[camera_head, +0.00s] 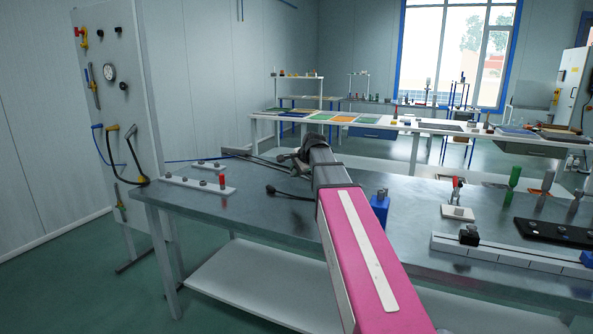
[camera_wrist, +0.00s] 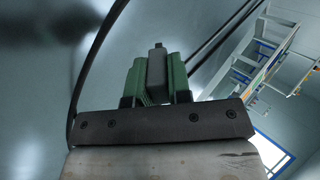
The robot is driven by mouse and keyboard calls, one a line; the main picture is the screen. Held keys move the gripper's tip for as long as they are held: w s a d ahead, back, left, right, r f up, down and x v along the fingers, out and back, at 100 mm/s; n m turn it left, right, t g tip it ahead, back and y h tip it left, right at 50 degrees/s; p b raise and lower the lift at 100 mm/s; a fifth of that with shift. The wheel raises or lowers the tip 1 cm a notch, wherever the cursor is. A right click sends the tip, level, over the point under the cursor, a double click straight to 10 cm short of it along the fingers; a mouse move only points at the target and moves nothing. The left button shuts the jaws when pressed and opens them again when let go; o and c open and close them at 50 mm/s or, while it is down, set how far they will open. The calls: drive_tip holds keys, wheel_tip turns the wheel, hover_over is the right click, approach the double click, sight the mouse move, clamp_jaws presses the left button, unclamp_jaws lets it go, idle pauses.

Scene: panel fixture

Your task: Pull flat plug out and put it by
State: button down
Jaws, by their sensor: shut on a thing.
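My gripper (camera_wrist: 157,66) is shut on a dark grey flat plug (camera_wrist: 157,73), which sits between its two green fingers in the wrist view. In the head view my gripper (camera_head: 293,161) is a dark shape over the far left part of the metal table, well right of the panel (camera_head: 118,62). The plug is not clear there, and its height above the table is hard to judge. A black cable (camera_wrist: 86,62) curves past the left of the fingers in the wrist view.
The metal table (camera_head: 262,208) has bare room left of my arm. A white strip with knobs (camera_head: 197,184) lies near its left edge. A black cord with a dark end (camera_head: 271,190) shows beside my arm. A blue block (camera_head: 380,205) stands right of it.

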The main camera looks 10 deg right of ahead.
drive_tip(key=shift+f, duration=3.15)
drive_tip(key=c, duration=1)
unclamp_jaws()
